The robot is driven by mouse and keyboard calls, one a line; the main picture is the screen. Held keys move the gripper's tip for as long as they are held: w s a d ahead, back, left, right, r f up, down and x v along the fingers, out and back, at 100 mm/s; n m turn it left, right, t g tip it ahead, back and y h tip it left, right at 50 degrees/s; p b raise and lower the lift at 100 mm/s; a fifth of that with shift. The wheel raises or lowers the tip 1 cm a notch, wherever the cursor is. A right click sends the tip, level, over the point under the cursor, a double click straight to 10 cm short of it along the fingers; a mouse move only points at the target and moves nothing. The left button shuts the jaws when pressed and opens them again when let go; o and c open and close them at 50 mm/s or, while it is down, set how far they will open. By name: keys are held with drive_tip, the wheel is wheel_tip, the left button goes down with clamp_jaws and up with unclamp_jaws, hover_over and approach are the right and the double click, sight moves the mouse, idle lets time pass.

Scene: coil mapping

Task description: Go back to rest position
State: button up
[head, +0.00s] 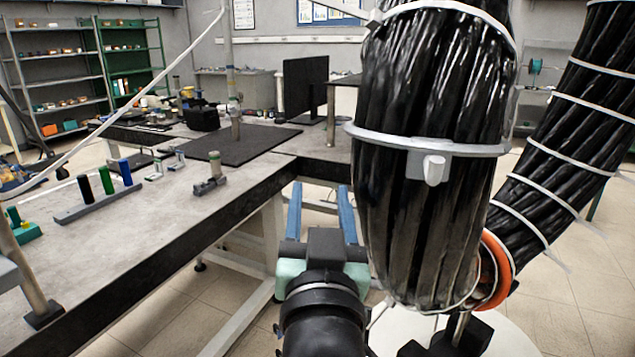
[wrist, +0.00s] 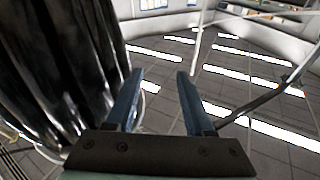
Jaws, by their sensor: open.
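My gripper (head: 318,188) is open and empty, its two blue fingers apart and pointing away from the head camera, out in front of the workbench's near edge. In the wrist view, my gripper (wrist: 159,74) has only floor and background between its fingers. A large black bundled coil (head: 425,200), tied with pale bands, stands just right of the gripper in the head view and hides part of the scene behind it. The same dark ribbed surface (wrist: 65,65) fills the left of the wrist view, close beside the left finger.
A grey workbench (head: 130,255) runs along the left, with a rack of coloured cylinders (head: 100,195), a black mat (head: 230,145) and a monitor (head: 305,85). A second banded black bundle (head: 570,130) rises at right. Tiled floor shows clear below the bench.

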drive_tip(key=s+r+n+t, duration=0.1)
drive_tip(key=s+r+t, duration=0.3)
drive_tip(key=s+r, duration=0.55)
drive_tip(key=s+r+t, duration=0.3)
drive_tip(key=s+r, duration=0.3)
drive_tip(key=r, duration=0.7)
wheel_tip(320, 180, up, 17)
drive_tip(key=w+p, duration=0.1)
drive_tip(key=p, duration=1.7)
drive_tip(key=shift+a+p, duration=0.2)
drive_tip(key=shift+p, duration=0.2)
drive_tip(key=shift+r, duration=0.1)
